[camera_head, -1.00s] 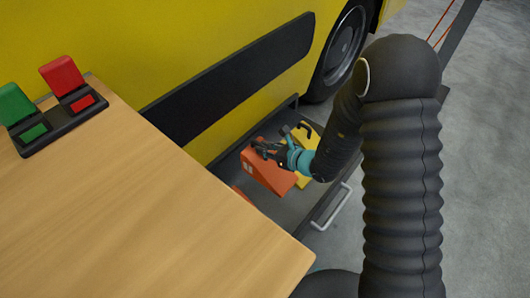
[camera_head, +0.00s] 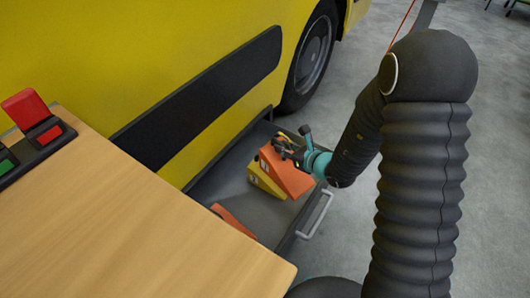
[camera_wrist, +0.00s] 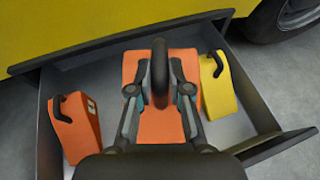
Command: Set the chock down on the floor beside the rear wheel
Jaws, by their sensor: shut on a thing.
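An orange wedge chock (camera_head: 288,178) hangs from my gripper (camera_head: 285,148), which is shut on its dark handle. In the head view it overlaps the yellow chock (camera_head: 262,183) and appears raised above the open drawer. In the wrist view the orange chock (camera_wrist: 162,128) is in the middle, partly hidden by my gripper (camera_wrist: 160,88). The yellow chock (camera_wrist: 218,88) lies in the drawer to its right. The vehicle's dark wheel (camera_head: 312,52) stands on the floor beyond the drawer; its lower edge also shows in the wrist view (camera_wrist: 297,14).
A second orange chock (camera_wrist: 75,128) lies at the drawer's left. The drawer (camera_head: 205,190) has raised walls and a front handle (camera_head: 315,215). A wooden table (camera_head: 130,220) fills the lower left. The yellow vehicle (camera_head: 90,50) borders the back. Grey floor is open near the wheel.

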